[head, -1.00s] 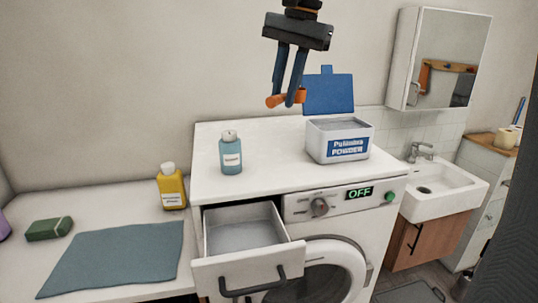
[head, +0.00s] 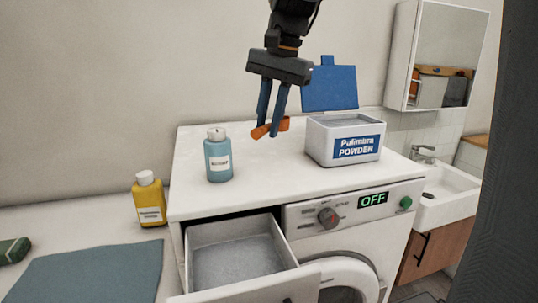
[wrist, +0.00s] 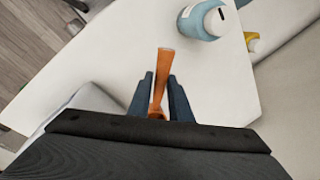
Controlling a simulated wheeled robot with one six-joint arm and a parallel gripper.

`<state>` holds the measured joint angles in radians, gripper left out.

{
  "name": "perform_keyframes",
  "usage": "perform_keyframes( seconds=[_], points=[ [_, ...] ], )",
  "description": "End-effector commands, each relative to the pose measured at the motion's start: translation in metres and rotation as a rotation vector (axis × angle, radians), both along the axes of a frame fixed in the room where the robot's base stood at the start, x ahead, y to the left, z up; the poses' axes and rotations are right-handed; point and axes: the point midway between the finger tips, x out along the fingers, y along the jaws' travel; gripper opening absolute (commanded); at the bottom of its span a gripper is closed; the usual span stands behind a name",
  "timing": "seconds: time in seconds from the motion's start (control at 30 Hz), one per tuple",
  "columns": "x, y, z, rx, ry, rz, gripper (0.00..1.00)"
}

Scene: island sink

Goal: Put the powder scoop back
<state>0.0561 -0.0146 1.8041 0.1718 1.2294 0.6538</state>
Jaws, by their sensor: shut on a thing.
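My gripper (head: 270,117) is shut on the orange powder scoop (head: 260,131) and holds it above the washing machine top, between the blue bottle and the powder box. The scoop (wrist: 165,66) also shows between the fingers in the wrist view, its far end pointing away from the gripper. The white powder box (head: 318,146) stands at the right of the top with its blue lid (head: 330,88) open and grey powder inside. The drawer (head: 192,246) of the machine is pulled out, with a grey layer inside.
A blue bottle (head: 218,158) stands at the left of the machine top (head: 270,178). A yellow bottle (head: 149,200) and a grey-blue cloth (head: 85,272) are on the lower counter at left. A sink (head: 455,198) is at right. The middle of the top is clear.

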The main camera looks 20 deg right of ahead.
Motion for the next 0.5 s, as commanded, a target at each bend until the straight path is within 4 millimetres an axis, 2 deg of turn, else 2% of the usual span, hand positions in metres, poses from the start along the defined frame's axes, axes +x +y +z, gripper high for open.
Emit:
perform_keyframes(
  seconds=[0.1, 0.27, 0.5],
  points=[
    [-0.001, 0.0, -0.019, 0.0, 0.003, -0.001, 0.0],
    [0.0, -0.001, -0.032, 0.0, 0.002, -0.002, 0.0],
    [-0.001, -0.001, -0.063, -0.001, 0.002, -0.002, 0.0]
  ],
)
